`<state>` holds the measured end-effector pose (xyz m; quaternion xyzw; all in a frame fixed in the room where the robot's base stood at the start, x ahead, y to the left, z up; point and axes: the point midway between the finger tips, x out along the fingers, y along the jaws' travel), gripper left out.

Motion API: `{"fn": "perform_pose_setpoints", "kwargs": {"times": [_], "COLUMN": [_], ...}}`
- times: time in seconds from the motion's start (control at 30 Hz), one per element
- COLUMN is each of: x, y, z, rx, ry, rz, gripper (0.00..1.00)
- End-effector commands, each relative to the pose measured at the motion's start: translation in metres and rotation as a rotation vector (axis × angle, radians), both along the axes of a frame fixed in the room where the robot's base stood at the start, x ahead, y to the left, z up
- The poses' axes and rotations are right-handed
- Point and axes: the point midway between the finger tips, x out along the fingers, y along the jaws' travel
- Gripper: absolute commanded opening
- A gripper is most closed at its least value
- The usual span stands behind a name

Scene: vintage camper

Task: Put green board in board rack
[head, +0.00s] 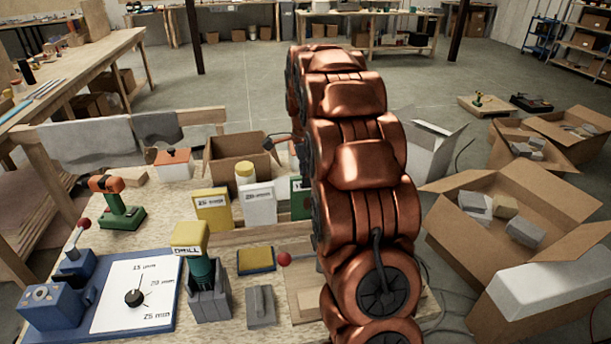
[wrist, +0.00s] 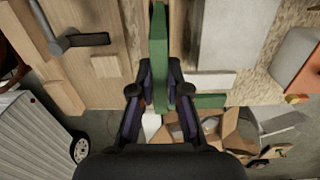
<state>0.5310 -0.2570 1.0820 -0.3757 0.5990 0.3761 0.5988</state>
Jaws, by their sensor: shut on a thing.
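In the wrist view my gripper (wrist: 158,88) is shut on a green board (wrist: 158,45), which stands edge-on between the two fingers. In the head view my copper arm hides my gripper. A green piece (head: 299,198) shows at the arm's left edge there; I cannot tell whether it is the held board. A yellow board (head: 213,208) and a white board (head: 259,205) stand upright on the bench beside it. A wooden rail (head: 240,236), which looks like part of the board rack, runs in front of them. In the wrist view a white piece (wrist: 212,82) and another green piece (wrist: 209,101) lie right of the fingers.
The bench holds a drill (head: 117,204), a blue device with a dial plate (head: 134,298), a yellow pad (head: 256,261), a grey block (head: 261,306) and a cardboard box (head: 236,158). Open cartons (head: 515,225) stand at the right. The floor behind is mostly clear.

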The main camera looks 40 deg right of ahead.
Motion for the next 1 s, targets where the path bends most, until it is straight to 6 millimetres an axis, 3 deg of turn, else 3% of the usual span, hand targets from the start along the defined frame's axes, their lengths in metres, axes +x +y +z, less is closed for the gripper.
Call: {"fn": "perform_pose_setpoints", "kwargs": {"times": [0.47,0.5,0.73,1.0], "x": [-0.0001,-0.0001,-0.0001,-0.0001], "y": [0.0001,0.0001,0.0001,0.0001], "z": [-0.0118,-0.012,-0.0109,-0.0106], "rx": [0.0,0.0,0.0,0.0], "ry": [-0.001,-0.001,-0.001,-0.001], "rz": [0.0,0.0,0.0,0.0], "gripper": [0.0,0.16,0.4,0.4]}}
